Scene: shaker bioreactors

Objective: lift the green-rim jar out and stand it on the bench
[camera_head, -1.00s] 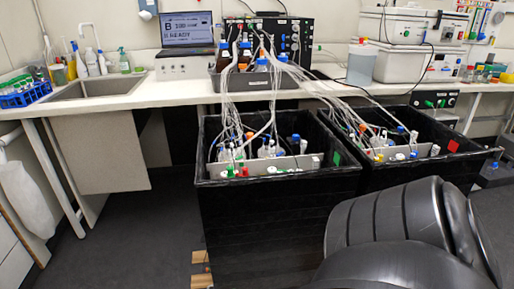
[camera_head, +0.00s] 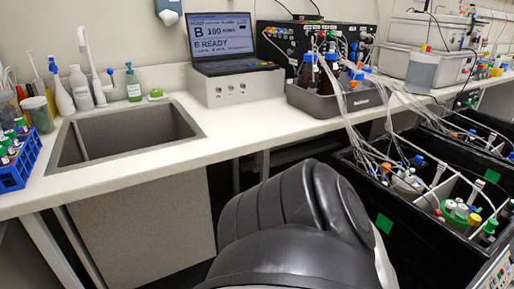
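Two black tubs stand in front of the bench at the right. The near black tub (camera_head: 357,171) carries a green square marker (camera_head: 384,223) and holds several jars with caps and tubing. A jar with a green rim (camera_head: 455,210) sits in this tub near the right edge of the view; its body is mostly hidden by the tub wall and neighbouring parts. The white bench (camera_head: 240,137) runs behind the tubs. A dark rounded part of my own arm fills the bottom middle. Neither gripper is in view.
A sink (camera_head: 125,136) is set into the bench at the left, with bottles behind it and a blue tube rack (camera_head: 14,172) beside it. A laptop (camera_head: 226,45) stands on a white box. A grey tray (camera_head: 335,103) holds brown bottles. Bare bench lies between sink and tray.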

